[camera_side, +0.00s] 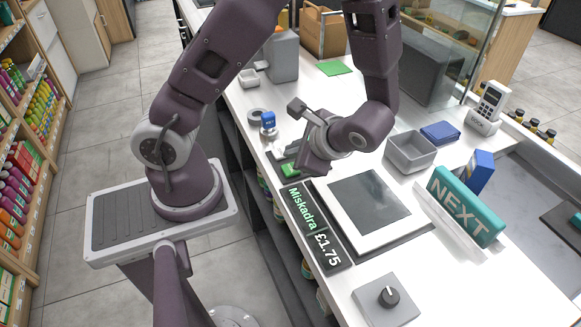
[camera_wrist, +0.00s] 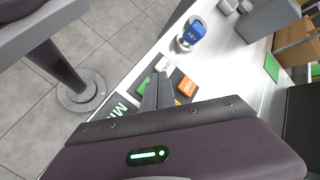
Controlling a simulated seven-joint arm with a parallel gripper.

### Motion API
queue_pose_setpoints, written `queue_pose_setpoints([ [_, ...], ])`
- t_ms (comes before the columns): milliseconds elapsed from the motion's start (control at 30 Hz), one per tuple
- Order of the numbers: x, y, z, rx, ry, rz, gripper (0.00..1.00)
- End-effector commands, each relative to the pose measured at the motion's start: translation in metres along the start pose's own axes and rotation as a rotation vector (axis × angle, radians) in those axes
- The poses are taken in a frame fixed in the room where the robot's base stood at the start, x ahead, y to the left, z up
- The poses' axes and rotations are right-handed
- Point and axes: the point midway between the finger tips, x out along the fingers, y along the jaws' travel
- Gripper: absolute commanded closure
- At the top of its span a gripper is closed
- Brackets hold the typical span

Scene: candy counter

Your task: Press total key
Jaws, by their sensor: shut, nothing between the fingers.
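A small key panel with coloured keys lies on the counter beside the price display. In the wrist view I see a green key (camera_wrist: 144,88), an orange key (camera_wrist: 186,86) with lettering, and part of a yellow key (camera_wrist: 178,102). I cannot read which one is the total key. In the side view a green patch (camera_side: 290,170) shows just below my gripper (camera_side: 291,154). My gripper is shut and empty, and its fingers (camera_wrist: 153,84) point down over the panel between the green and orange keys. The fingers and hand hide part of the panel. I cannot tell whether they touch it.
A blue KEY tag (camera_wrist: 194,31) stands near the panel. A grey bin (camera_side: 410,152), a teal NEXT sign (camera_side: 465,206) and a knob box (camera_side: 388,300) stand on the counter.

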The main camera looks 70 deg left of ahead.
Motion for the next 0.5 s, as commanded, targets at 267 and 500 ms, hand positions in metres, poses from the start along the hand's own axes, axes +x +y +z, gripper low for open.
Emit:
queue_pose_setpoints([
  [267, 0.0115, 0.008, -0.0075, -0.001, -0.001, 0.0, 1.0],
  [500, 0.0117, 0.0082, -0.0078, -0.001, -0.001, 0.0, 1.0],
])
